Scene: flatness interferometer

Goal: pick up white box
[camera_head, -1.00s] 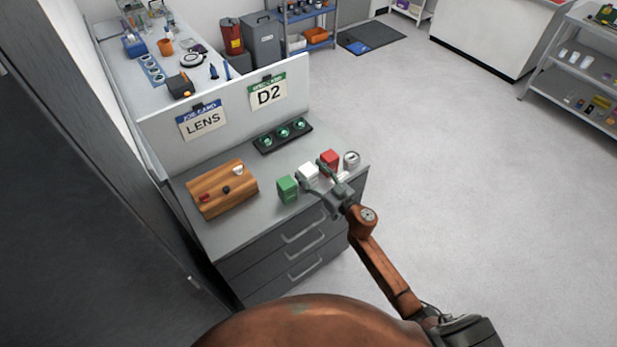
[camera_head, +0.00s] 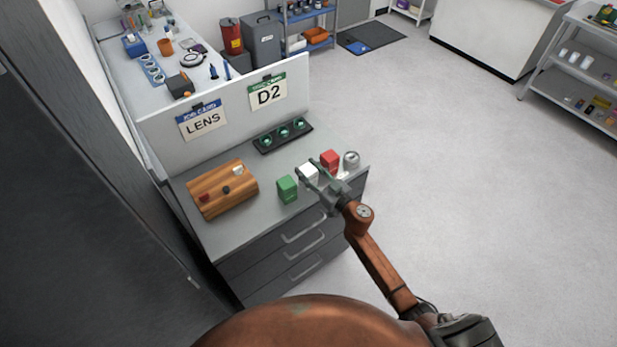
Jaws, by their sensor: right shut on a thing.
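The white box (camera_head: 309,171) is on or just above the grey cabinet top, between a green box (camera_head: 287,189) on its left and a red box (camera_head: 329,159) on its right. My right gripper (camera_head: 311,176) reaches in from the lower right and is shut on the white box, with a finger on either side. The fingers hide part of the box, and I cannot tell whether it is clear of the surface. My left gripper is not in view.
A silver can (camera_head: 351,160) stands right of the red box. A wooden block (camera_head: 222,188) lies at the left of the cabinet top (camera_head: 262,211). A black tray with green-lit lenses (camera_head: 283,135) sits behind, before a white partition (camera_head: 226,125) with two signs.

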